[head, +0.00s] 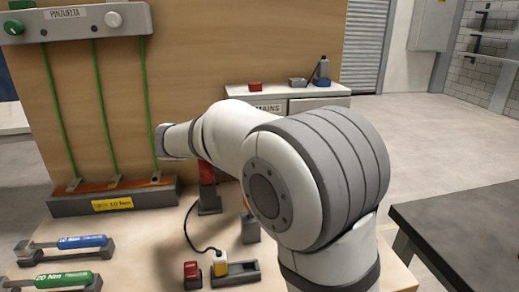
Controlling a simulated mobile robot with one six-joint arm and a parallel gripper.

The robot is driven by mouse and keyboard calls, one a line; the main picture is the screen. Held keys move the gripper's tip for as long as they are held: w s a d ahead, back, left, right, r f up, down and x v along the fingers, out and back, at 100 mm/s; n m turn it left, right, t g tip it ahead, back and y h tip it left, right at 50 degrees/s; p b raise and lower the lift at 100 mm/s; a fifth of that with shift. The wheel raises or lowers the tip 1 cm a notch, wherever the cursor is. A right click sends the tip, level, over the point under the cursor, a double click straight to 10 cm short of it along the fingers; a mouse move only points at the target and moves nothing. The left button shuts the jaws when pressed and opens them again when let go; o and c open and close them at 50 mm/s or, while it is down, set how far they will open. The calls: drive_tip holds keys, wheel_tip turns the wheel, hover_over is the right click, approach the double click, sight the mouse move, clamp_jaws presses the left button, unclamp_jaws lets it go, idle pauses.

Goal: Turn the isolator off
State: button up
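A low white cabinet (288,92) at the back, behind my arm, has a label on its front that reads MAINS, partly hidden by my arm. I cannot tell for sure which of these is the isolator. My arm reaches across the middle of the view toward the wooden board at left. My gripper cannot be made out beyond the pale wrist end.
A wooden board (185,60) carries a grey panel (75,24) with a green knob (14,27) and a white knob (113,19). Green rods run down to a dark base (110,197). Blue (82,242) and green (68,280) tools lie front left. A dark table (465,225) stands right.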

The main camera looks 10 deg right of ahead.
idle(0.4)
drive_tip(key=o, duration=1)
drive_tip(key=shift+c, duration=0.2)
drive_tip(key=v, duration=0.7)
drive_tip(key=shift+s+a+p, duration=0.15)
drive_tip(key=shift+a+p, duration=0.2)
drive_tip(key=shift+r, duration=0.1)
